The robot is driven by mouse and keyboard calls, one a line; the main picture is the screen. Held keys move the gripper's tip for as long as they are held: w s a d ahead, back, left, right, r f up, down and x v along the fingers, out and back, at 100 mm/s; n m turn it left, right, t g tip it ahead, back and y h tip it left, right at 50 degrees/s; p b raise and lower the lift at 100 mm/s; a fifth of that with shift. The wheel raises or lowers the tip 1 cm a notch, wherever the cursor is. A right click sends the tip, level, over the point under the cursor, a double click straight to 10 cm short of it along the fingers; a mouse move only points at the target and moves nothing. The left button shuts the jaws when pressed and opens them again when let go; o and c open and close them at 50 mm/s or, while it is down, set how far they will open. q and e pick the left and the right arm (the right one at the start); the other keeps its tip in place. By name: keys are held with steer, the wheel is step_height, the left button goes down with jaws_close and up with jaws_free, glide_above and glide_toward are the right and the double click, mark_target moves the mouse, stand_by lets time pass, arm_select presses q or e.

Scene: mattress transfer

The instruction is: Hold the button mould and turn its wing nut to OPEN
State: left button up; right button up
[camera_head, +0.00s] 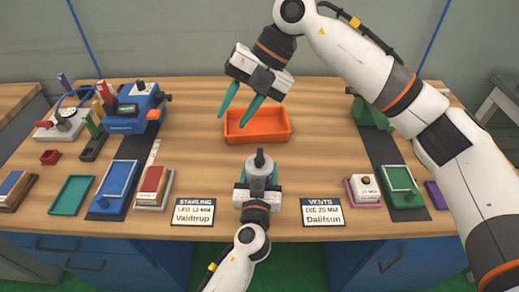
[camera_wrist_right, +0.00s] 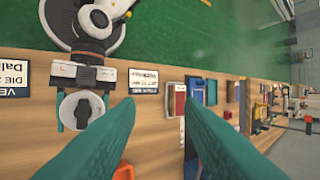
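The button mould appears to be the grey round body with a dark upright top piece (camera_head: 260,164) at the table's front middle; it shows as a grey cylinder in the right wrist view (camera_wrist_right: 82,108). My left gripper (camera_head: 259,184) is closed around it, with a teal finger on each side. I cannot make out the wing nut's wings or any OPEN mark. My right gripper (camera_head: 241,106) is open and empty, above and behind the mould, over the orange tray's left side. Its two teal fingers are apart in the right wrist view (camera_wrist_right: 163,100).
An orange tray (camera_head: 284,137) lies behind the mould. Two label cards (camera_head: 194,212) and (camera_head: 322,212) flank my left arm. Blue tray (camera_head: 116,188), teal tray (camera_head: 72,195) and a blue machine (camera_head: 128,118) are at left; green tray (camera_head: 402,186) is at right. The middle table is mostly clear.

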mark_target(260, 154)
steer(key=d+f+t+h, duration=0.1)
steer(key=f+h, duration=0.1)
steer(key=f, duration=0.2)
steer(key=w+d+f+m+t+h, duration=0.1)
steer(key=f+h, duration=0.1)
steer(key=f, duration=0.2)
steer(key=d+f+h, duration=0.2)
steer(key=f, duration=0.3)
steer(key=shift+w+d+m+t, duration=0.1)
steer(key=shift+w+m+t, duration=0.15)
steer(key=shift+m+t, duration=0.15)
jaws_close()
